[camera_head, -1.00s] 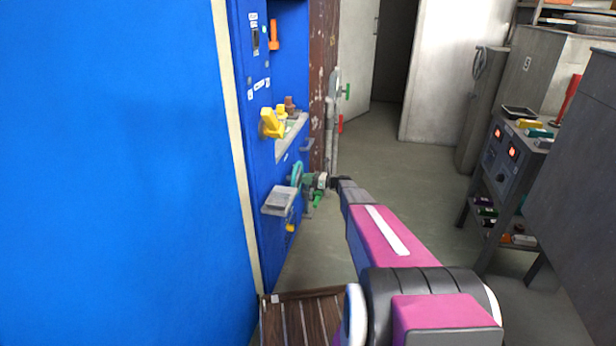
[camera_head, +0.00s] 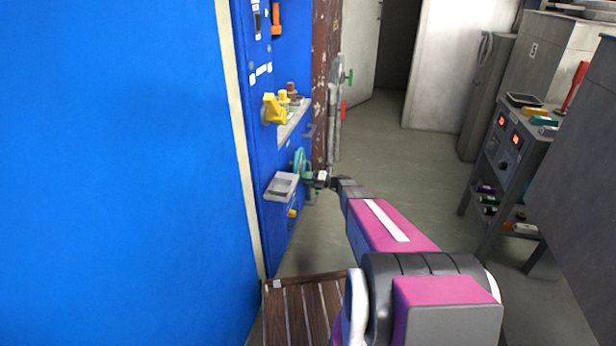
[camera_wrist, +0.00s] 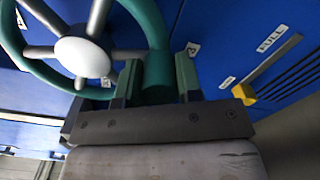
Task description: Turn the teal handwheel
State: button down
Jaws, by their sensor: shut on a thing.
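The teal handwheel (camera_wrist: 155,28) fills the upper left of the wrist view, with metal spokes and a pale hub (camera_wrist: 80,57). It is mounted on the blue cabinet front and shows small in the head view (camera_head: 299,160). My gripper (camera_wrist: 158,80) is shut on the wheel's rim at its near right side, with one green-padded finger on each side of the teal. In the head view my gripper (camera_head: 313,178) is at the wheel, at the end of my outstretched arm. Part of the rim is hidden between the fingers.
A yellow slider (camera_wrist: 244,93) in a slot labelled FULL is right of the wheel. The middle floor is clear.

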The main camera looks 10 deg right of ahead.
jog(key=shift+s+a+f+m, duration=0.1)
jog(key=shift+s+a+m, duration=0.2)
jog(key=shift+s+m, duration=0.5)
jog(key=shift+w+m, duration=0.15)
jog(key=shift+m, duration=0.15)
jog(key=c, duration=0.8)
grip_release()
jog(key=shift+d, duration=0.1)
jog(key=v, duration=1)
jog(key=shift+d, duration=0.3)
jog(key=shift+s, duration=0.2)
